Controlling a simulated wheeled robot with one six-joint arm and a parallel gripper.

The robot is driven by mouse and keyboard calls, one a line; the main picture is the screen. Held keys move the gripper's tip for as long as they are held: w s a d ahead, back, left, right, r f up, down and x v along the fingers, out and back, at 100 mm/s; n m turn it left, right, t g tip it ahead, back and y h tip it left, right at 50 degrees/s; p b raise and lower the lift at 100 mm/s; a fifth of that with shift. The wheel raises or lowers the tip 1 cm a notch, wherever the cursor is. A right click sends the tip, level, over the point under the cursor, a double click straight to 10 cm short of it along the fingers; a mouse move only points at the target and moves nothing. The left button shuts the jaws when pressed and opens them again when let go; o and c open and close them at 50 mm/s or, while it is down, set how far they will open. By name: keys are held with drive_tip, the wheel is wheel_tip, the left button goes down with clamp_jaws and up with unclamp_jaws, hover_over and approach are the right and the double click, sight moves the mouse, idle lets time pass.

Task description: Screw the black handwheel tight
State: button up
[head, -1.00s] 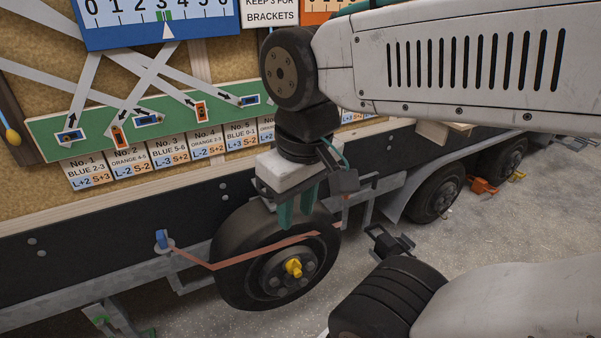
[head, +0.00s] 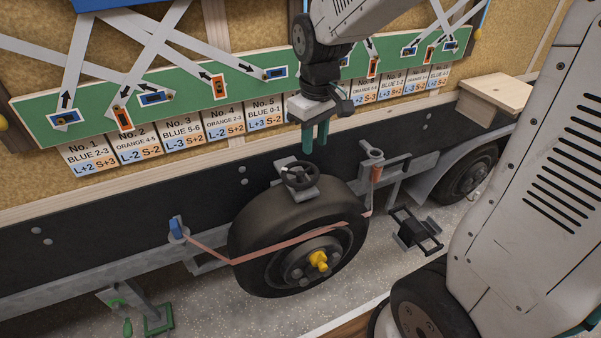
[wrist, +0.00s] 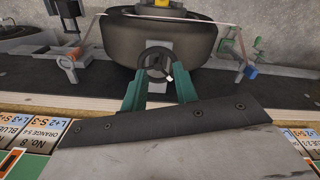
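The black handwheel (head: 299,175), a small spoked ring, sits on a grey bracket at the top of the trailer's near tyre (head: 262,222). It also shows in the wrist view (wrist: 155,65), framed between the fingertips. My gripper (head: 314,150) has two green fingers pointing down. It hangs above the handwheel and slightly right of it in the head view, apart from it. In the wrist view the fingers (wrist: 159,90) stand apart with nothing between them. How tight the handwheel is cannot be seen.
An orange strap (head: 288,245) crosses the tyre from a blue clip (head: 177,228) to a post (head: 375,165). A yellow hub nut (head: 319,260) faces out. A green board (head: 190,98) with number cards runs along the wall. A wooden block (head: 497,92) sits at right.

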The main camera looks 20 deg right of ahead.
drive_tip(key=n, duration=0.1)
hover_over(300, 173)
wheel_tip(300, 173, down, 8)
drive_tip(key=shift+s+r, duration=0.1)
drive_tip(key=shift+s, duration=0.05)
drive_tip(key=shift+f+n, duration=0.3)
drive_tip(key=shift+f, duration=0.15)
drive_tip(key=f, duration=0.7)
drive_tip(key=shift+w+f, duration=0.2)
drive_tip(key=shift+f, duration=0.1)
clamp_jaws()
